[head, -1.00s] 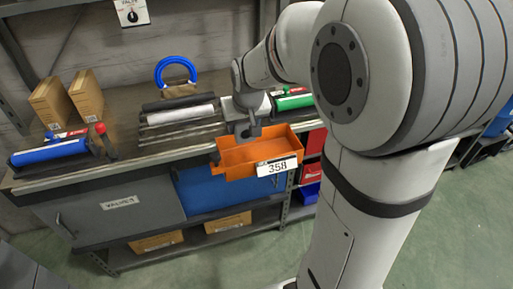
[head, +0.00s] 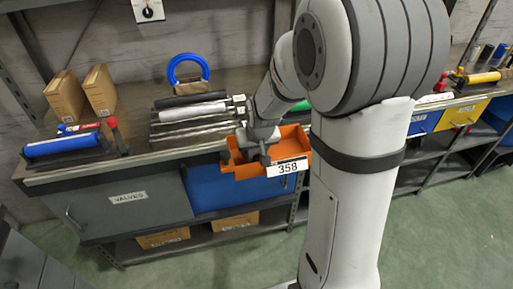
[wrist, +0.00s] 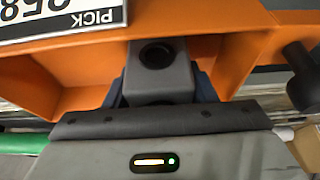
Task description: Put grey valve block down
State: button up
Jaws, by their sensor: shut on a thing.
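The grey valve block (wrist: 165,77) shows in the wrist view with a dark round hole in its face. My gripper (wrist: 160,95) is shut on it, with blue finger parts at both sides. In the head view my gripper (head: 262,158) is at the orange bin (head: 243,173), which bears a white 358 label. In the wrist view the bin's orange wall (wrist: 225,60) surrounds the block. I cannot tell whether the block touches the bin's floor. In the head view the block is hard to tell apart from my gripper.
The bin sits at the front edge of the workbench (head: 150,158). Grey and white rods (head: 190,112), a blue ring (head: 188,68), a blue roller (head: 62,144) and cardboard boxes (head: 100,90) stand on the bench. Open green floor (head: 440,230) lies to the right.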

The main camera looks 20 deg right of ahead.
jog(key=shift+f, duration=0.2)
jog(key=o, duration=1.1)
jog(key=shift+o, duration=0.2)
jog(key=shift+r, duration=0.45)
jog(key=v, duration=1.1)
jog(key=s+g, duration=0.2)
jog(key=s, duration=1.4)
jog(key=shift+s+p, duration=0.3)
jog(key=shift+s, duration=0.1)
jog(key=shift+a, duration=0.1)
